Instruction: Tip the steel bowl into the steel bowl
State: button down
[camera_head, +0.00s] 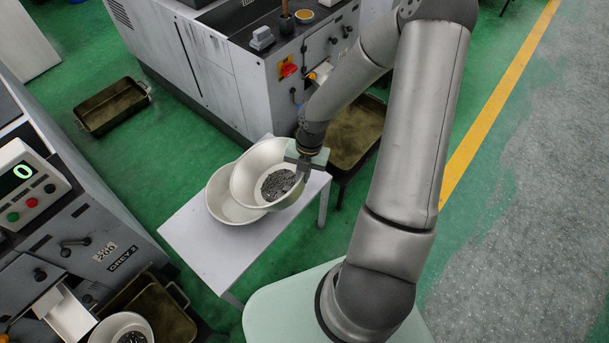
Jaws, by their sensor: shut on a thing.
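A steel bowl (251,177) with a heap of small dark metal pieces (278,184) in it is held by my gripper (302,172), which is shut on its right rim. A second steel bowl (222,207) stands on the white table (197,243), below and to the left of the held one. The held bowl overlaps it in the view and hides its right part and most of its inside. I cannot tell whether the two bowls touch. The fingertips are small and partly hidden at the rim.
A grey machine (205,75) stands behind the table, and another with a green display (33,190) is at the left. A third bowl (124,322) with dark pieces is at the bottom left. Trays (113,105) lie on the green floor. The table's front left part is clear.

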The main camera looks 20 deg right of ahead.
jog(key=shift+w+a+r+g+h+p, duration=0.15)
jog(key=shift+r+h+p, duration=0.15)
jog(key=shift+r, duration=0.35)
jog(key=shift+w+a+r+g+h+p, duration=0.1)
jog(key=shift+a+r+g+h+p, duration=0.15)
jog(key=shift+r, duration=0.35)
jog(key=w+a+r+g+h, duration=0.3)
jog(key=w+a+h, duration=0.2)
jog(key=a, duration=0.2)
jog(key=w+a+r+m+g+h+b, duration=0.1)
jog(key=w+a+r+g+h, duration=0.2)
jog(key=a, duration=0.5)
jog(key=shift+w+g+h+b, duration=0.3)
jog(key=shift+w+g+h, duration=0.2)
jog(key=shift+w+h, duration=0.5)
jog(key=shift+s, duration=0.15)
jog(key=shift+r, duration=0.1)
dwell(1.7)
